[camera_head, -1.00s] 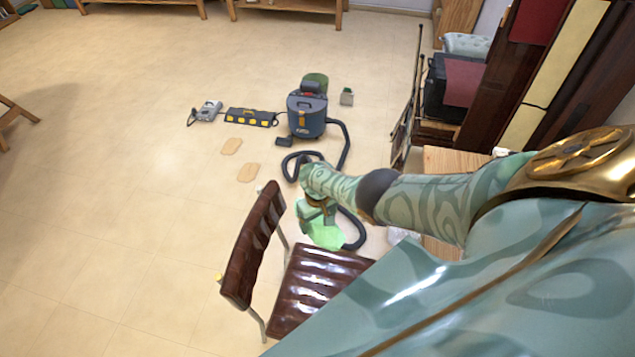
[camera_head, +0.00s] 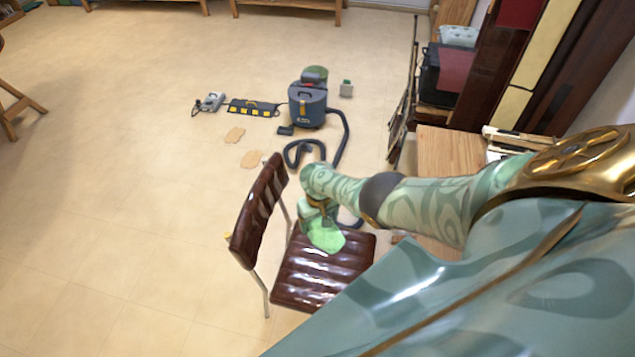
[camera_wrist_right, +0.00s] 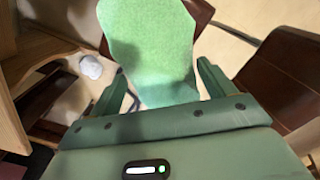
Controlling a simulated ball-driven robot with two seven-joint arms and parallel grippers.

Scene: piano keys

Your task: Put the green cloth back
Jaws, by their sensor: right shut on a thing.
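The green cloth (camera_head: 325,238) hangs from my right gripper (camera_head: 318,210) in the head view. It overlaps the dark red-brown chair seat (camera_head: 310,285); I cannot tell whether it touches the seat. In the right wrist view the cloth (camera_wrist_right: 150,45) spreads out flat beyond the fingers of my right gripper (camera_wrist_right: 160,88), which is shut on it. My left gripper is not in view.
The chair back (camera_head: 260,210) rises just left of the cloth. A vacuum cleaner (camera_head: 308,105) with a black hose lies beyond on the floor. A wooden surface (camera_head: 450,150) is to the right, beside the piano (camera_head: 555,60). The left floor is open.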

